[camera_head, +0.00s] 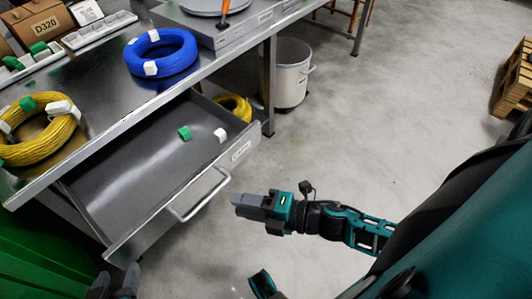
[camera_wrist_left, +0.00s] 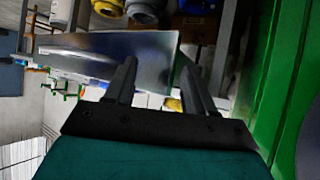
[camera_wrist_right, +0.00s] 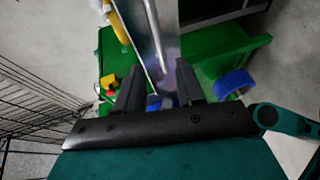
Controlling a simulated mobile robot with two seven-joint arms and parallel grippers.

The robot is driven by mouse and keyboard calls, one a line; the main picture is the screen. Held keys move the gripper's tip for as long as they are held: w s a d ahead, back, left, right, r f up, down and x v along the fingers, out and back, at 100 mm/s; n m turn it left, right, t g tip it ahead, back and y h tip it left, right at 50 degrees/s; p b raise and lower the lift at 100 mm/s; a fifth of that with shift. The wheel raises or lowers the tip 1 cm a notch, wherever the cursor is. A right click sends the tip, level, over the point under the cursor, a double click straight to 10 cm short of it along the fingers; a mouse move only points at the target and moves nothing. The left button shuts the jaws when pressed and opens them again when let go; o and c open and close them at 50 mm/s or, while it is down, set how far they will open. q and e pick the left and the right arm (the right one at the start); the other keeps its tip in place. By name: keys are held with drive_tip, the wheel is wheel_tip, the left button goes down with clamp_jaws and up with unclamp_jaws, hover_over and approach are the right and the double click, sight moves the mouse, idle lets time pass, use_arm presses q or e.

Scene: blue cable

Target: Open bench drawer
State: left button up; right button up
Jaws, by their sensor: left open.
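The bench drawer (camera_head: 150,170) is pulled out from under the metal bench, its grey inside showing. A green piece (camera_head: 184,133) and a white piece (camera_head: 220,135) lie in it. Its bar handle (camera_head: 201,197) is on the front panel. My right gripper (camera_head: 236,203) is just right of the handle, apart from it; its fingers (camera_wrist_right: 158,85) are spread and empty in the right wrist view. My left gripper (camera_head: 115,281) is at the bottom edge, below the drawer's near front corner. Its fingers (camera_wrist_left: 157,75) are spread and empty in the left wrist view.
On the bench (camera_head: 100,93) lie a blue cable coil (camera_head: 161,53) and a yellow coil (camera_head: 40,135). Another yellow coil (camera_head: 235,107) shows behind the drawer. A white bin (camera_head: 291,75) stands by the bench leg. A pallet (camera_head: 515,80) is far right. Floor between is clear.

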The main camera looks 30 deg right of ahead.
drive_tip(key=v, duration=0.5)
idle(0.4)
